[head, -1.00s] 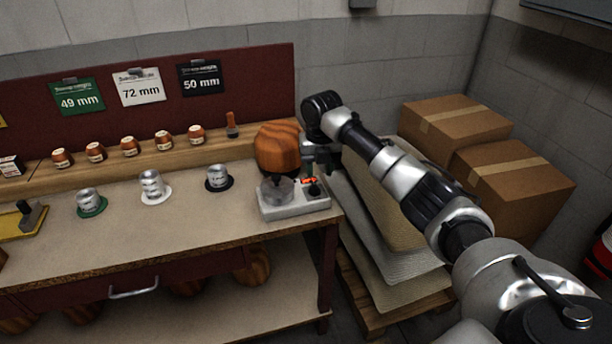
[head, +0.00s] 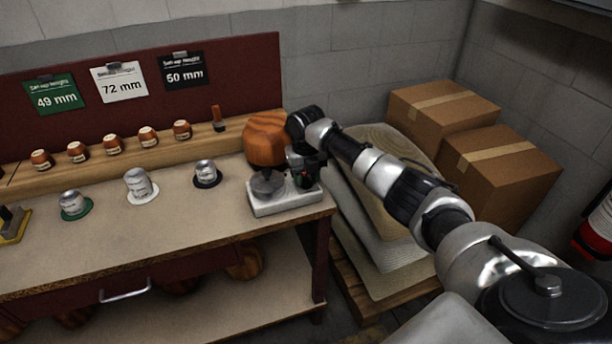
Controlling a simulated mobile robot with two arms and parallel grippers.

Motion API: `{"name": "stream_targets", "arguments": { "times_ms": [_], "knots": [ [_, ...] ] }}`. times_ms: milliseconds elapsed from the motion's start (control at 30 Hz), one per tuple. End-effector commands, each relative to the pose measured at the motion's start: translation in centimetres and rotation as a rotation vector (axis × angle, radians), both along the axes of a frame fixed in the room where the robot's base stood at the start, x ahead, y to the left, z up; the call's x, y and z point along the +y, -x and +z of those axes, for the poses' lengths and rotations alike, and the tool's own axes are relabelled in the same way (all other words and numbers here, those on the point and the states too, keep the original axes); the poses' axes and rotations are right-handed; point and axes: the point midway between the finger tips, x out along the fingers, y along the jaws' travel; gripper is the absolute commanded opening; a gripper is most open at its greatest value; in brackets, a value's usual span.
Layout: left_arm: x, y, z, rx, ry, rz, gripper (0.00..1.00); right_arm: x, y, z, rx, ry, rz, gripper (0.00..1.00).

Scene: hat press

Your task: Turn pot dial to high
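The pot (head: 267,184) is a small grey vessel on a pale base unit (head: 285,205) at the right end of the workbench. My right gripper (head: 304,180) points down over the right part of this base, where the dial is. The gripper covers the dial, so its setting is hidden. A little red and green shows at the fingertips. I cannot tell whether the fingers are open or closed on the dial. My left gripper is not in view.
A wooden hat block (head: 265,138) stands right behind the pot. Metal cups on black (head: 207,182), white (head: 153,196) and green (head: 87,213) discs stand to the left. Stacked sacks (head: 385,225) and cardboard boxes (head: 500,165) lie right of the bench (head: 150,240).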

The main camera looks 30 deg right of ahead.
Motion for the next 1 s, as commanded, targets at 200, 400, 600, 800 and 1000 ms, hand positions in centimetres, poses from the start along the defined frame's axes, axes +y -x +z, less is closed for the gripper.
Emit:
{"name": "stream_targets", "arguments": {
  "times_ms": [200, 400, 600, 800, 1000],
  "knots": [
    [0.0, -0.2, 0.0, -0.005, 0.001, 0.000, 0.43, 0.0, 0.0, -0.2, 0.000, 0.000, 0.000, 0.38],
    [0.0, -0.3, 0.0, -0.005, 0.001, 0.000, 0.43, 0.0, 0.0, -0.2, 0.000, 0.000, 0.000, 0.18],
    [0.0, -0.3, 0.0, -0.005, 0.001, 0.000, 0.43, 0.0, 0.0, -0.2, 0.000, 0.000, 0.000, 0.00],
    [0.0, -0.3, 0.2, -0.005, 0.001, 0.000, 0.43, 0.0, 0.0, -0.1, 0.001, 0.000, -0.014, 0.00],
    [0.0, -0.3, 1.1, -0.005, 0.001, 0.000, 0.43, 0.0, 0.0, 0.1, 0.002, -0.001, -0.084, 0.00]
  ]
}}
